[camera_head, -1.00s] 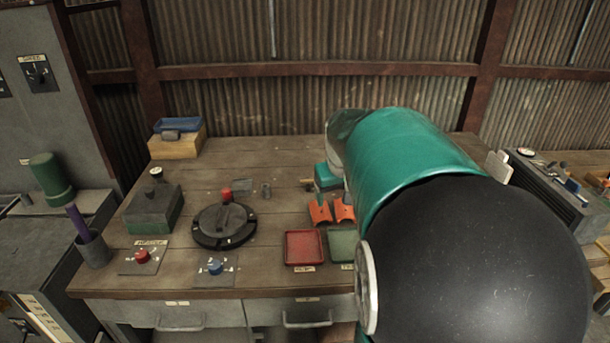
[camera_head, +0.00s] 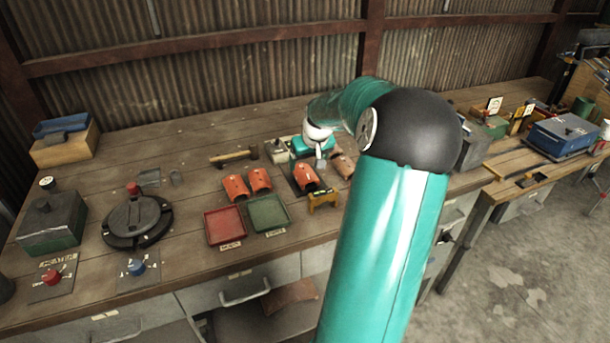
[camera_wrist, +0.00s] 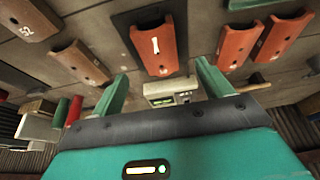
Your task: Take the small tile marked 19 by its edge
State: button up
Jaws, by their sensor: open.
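Curved orange tiles lie on the bench. In the head view, two sit side by side, the left tile (camera_head: 236,188) and its neighbour (camera_head: 260,180). Another orange tile (camera_head: 306,177) lies on a dark plate, with a browner tile (camera_head: 343,166) to its right. In the wrist view, the tile on the plate (camera_wrist: 156,46) bears a 1. Two tiles to its right (camera_wrist: 239,46) (camera_wrist: 284,38) have small marks I cannot read. A tile at upper left (camera_wrist: 28,18) seems marked 52. I cannot pick out a 19. My gripper (camera_wrist: 162,72) is open and empty, near the plate's tile.
A red tray (camera_head: 225,226) and a green tray (camera_head: 268,213) lie at the front. A small yellow stand (camera_head: 323,200) is close by. A pale device (camera_head: 277,151) and a wooden-handled tool (camera_head: 233,156) lie behind. A black turntable (camera_head: 137,222) stands left.

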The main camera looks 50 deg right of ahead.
aim_at(306, 172)
jog(key=x, duration=0.6)
jog(key=shift+s+f, duration=0.1)
jog(key=c, duration=1.1)
